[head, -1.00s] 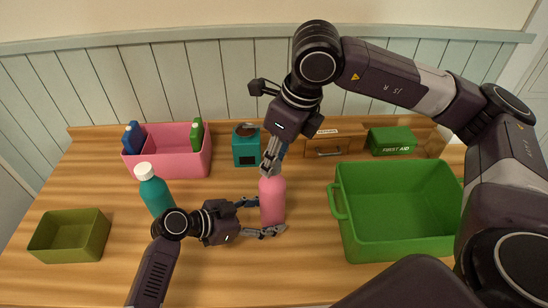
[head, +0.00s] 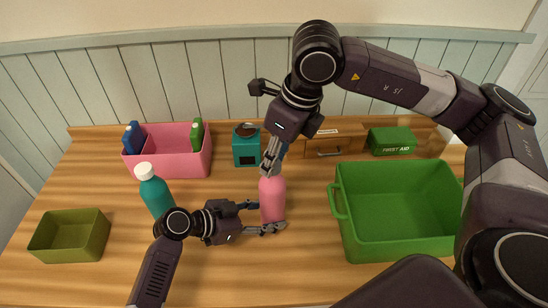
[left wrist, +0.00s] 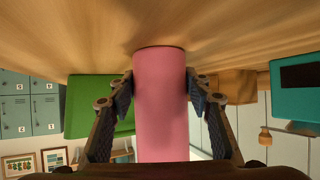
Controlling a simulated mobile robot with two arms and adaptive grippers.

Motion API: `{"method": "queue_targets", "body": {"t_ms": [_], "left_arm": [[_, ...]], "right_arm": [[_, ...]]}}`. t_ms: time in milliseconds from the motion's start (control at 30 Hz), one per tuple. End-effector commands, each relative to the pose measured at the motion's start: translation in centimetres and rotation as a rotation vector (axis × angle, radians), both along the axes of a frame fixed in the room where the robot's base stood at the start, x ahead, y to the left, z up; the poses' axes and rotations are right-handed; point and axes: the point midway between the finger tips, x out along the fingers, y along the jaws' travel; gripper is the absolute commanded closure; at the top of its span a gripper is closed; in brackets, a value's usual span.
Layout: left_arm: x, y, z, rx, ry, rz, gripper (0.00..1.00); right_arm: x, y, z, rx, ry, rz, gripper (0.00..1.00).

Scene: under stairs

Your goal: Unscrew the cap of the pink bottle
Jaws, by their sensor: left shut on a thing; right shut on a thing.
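The pink bottle (head: 271,202) stands upright on the wooden table, near the middle of the head view. My left gripper (head: 268,216) is shut on the bottle's body from the left side. In the left wrist view the pink bottle (left wrist: 161,105) fills the space between the two fingers of my left gripper (left wrist: 161,90). My right gripper (head: 268,170) comes down from above and is shut at the top of the bottle. The cap is hidden by its fingers.
A teal bottle (head: 156,195) with a white cap stands left, near an olive box (head: 70,238). A pink basket (head: 175,160) with small bottles, a teal box (head: 246,150) and a wooden drawer box (head: 326,149) stand behind. A green crate (head: 398,235) is close on the right; a first aid box (head: 391,140) is behind it.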

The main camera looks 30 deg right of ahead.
Motion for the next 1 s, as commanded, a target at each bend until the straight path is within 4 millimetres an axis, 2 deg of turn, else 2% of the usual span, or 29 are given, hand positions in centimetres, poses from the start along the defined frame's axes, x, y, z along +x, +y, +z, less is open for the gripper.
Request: {"method": "queue_targets", "body": {"t_ms": [100, 1000], "left_arm": [[0.0, 0.02, -0.02, 0.0, 0.0, 0.0, 1.0], [-0.05, 0.14, -0.53, 0.006, 0.003, 0.001, 1.0]], "right_arm": [[0.01, 0.01, 0.02, 0.001, -0.001, 0.0, 1.0], [0.01, 0.03, 0.06, 0.001, -0.002, 0.0, 1.0]]}}
